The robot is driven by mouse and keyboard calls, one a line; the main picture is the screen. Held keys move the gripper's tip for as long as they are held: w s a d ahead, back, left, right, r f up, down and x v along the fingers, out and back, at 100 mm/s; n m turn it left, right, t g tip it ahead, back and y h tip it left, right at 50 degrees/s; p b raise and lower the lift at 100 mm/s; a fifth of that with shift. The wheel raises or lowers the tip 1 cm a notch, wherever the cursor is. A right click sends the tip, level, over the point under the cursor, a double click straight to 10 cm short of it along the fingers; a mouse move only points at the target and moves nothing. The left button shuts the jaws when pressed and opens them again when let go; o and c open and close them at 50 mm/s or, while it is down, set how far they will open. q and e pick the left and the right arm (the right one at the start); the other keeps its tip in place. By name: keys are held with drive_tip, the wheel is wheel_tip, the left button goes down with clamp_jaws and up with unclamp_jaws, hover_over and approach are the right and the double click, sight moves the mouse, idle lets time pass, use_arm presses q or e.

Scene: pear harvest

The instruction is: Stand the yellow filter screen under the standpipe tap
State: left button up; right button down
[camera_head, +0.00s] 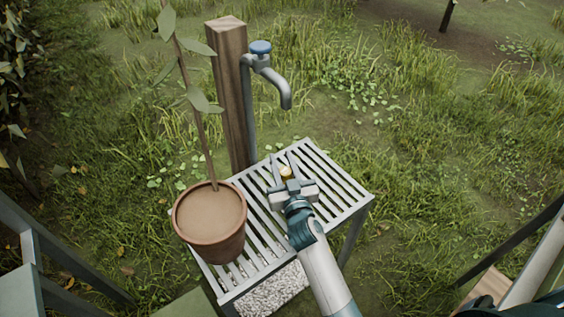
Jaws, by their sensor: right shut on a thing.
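The standpipe tap (270,74) has a blue knob and a grey downturned spout, and is fixed beside a wooden post (230,100). A slatted metal stand (318,161) is below and in front of it. My right gripper (283,166) reaches over the stand from the lower right. It is shut on a small yellow thing, which looks like the yellow filter screen (286,172). Only a little of the screen shows between the fingers, so its tilt and whether it touches the slats cannot be told. It is below the spout in the picture. My left gripper is not in view.
A terracotta pot (211,222) with a thin leafy sapling stands on the left part of the stand. Pale gravel (273,291) shows below the stand's front edge. The stand's right end is clear. Grass surrounds everything.

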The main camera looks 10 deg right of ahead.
drive_tip(key=shift+f, duration=0.1)
idle(0.3)
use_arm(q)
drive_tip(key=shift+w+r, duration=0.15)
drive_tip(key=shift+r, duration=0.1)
use_arm(e)
drive_tip(key=c, duration=1.4)
unclamp_jaws()
drive_tip(key=shift+o, duration=0.2)
drive_tip(key=s, duration=1.1)
drive_tip(key=shift+b, duration=0.3)
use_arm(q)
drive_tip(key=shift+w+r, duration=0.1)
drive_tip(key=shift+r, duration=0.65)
use_arm(e)
drive_tip(key=shift+s, duration=0.5)
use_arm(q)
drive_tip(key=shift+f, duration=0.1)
